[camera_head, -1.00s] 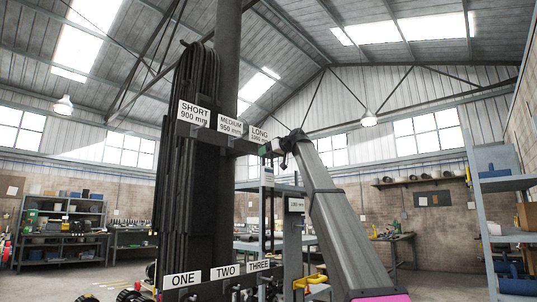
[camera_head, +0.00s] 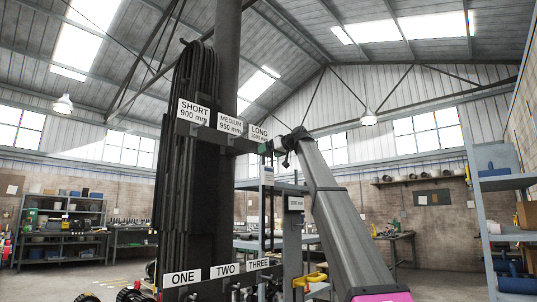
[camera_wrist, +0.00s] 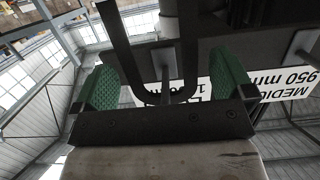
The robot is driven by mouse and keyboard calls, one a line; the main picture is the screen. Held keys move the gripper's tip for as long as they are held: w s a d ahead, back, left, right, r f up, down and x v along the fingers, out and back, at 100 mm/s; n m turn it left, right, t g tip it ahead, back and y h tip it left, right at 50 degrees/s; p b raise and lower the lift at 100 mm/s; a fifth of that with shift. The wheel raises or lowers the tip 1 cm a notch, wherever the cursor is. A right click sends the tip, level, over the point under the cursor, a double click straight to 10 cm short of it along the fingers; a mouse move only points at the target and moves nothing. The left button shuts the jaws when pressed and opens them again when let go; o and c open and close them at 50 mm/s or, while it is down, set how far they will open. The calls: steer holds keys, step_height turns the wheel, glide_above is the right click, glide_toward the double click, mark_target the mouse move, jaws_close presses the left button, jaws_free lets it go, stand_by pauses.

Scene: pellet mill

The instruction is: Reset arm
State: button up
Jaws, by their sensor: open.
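My gripper (camera_wrist: 167,85) is open in the wrist view, with a green textured pad on each side. A black belt loop (camera_wrist: 187,70) hangs in the gap between the pads, apart from both, in front of a peg. In the head view my gripper (camera_head: 265,149) is at the rack's upper bar, just below the LONG sign (camera_head: 259,134). A narrow black loop (camera_head: 262,210) hangs below it. My arm reaches up to it from the lower right. The LONG sign also shows in the wrist view (camera_wrist: 203,92), partly hidden behind the loop and pad.
Thick black belts (camera_head: 185,150) hang at the SHORT sign (camera_head: 193,112), left of my gripper. The MEDIUM sign (camera_head: 230,123) is between. A lower bar carries ONE, TWO and THREE signs (camera_head: 225,270). A blue-grey shelf (camera_head: 490,215) stands at right.

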steer(key=v, duration=0.9)
steer(key=shift+d, duration=0.2)
steer(key=shift+s, duration=0.15)
